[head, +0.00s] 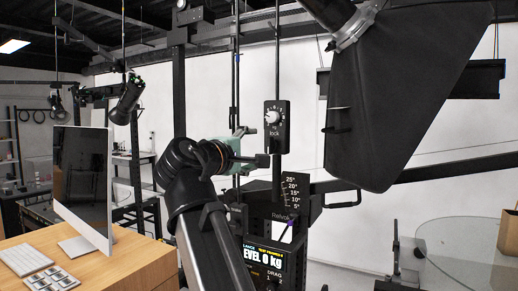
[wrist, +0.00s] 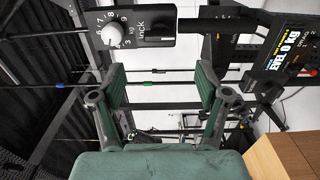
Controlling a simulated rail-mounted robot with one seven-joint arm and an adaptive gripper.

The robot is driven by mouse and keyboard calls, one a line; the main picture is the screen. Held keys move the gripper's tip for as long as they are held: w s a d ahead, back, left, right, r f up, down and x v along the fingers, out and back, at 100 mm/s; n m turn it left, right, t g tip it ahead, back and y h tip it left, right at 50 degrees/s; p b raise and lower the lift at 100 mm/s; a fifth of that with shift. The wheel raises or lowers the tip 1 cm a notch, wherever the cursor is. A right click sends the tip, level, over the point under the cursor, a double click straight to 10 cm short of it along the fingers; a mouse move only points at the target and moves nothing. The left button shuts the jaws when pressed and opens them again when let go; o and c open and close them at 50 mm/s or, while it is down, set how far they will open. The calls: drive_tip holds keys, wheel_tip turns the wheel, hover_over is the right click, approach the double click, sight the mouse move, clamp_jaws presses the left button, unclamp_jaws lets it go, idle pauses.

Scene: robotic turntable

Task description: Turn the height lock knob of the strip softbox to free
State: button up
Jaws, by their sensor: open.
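A small black box (head: 284,140) labelled "lock" sits on a vertical pole, with numbers around a white round knob (head: 271,117) on its face. The white knob also shows at the upper left of the wrist view (wrist: 112,36), on the black lock box (wrist: 150,24). A large black softbox (head: 400,95) hangs at the upper right of the head view. My gripper (head: 252,146) is just below and left of the box, partly hidden by my arm. In the wrist view my gripper (wrist: 160,88) has its green fingers wide apart with nothing between them, and the knob lies beyond the left finger's tip.
Below is a black panel (head: 266,268) reading "LEVEL 0 kg", with an angle scale (head: 291,190) above it. A wooden desk (head: 125,262) with a monitor (head: 82,180) stands at the left. A round glass table (head: 455,240) is at the lower right. Poles and bars surround the knob.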

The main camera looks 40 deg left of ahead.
drive_tip(key=shift+v, duration=1.55)
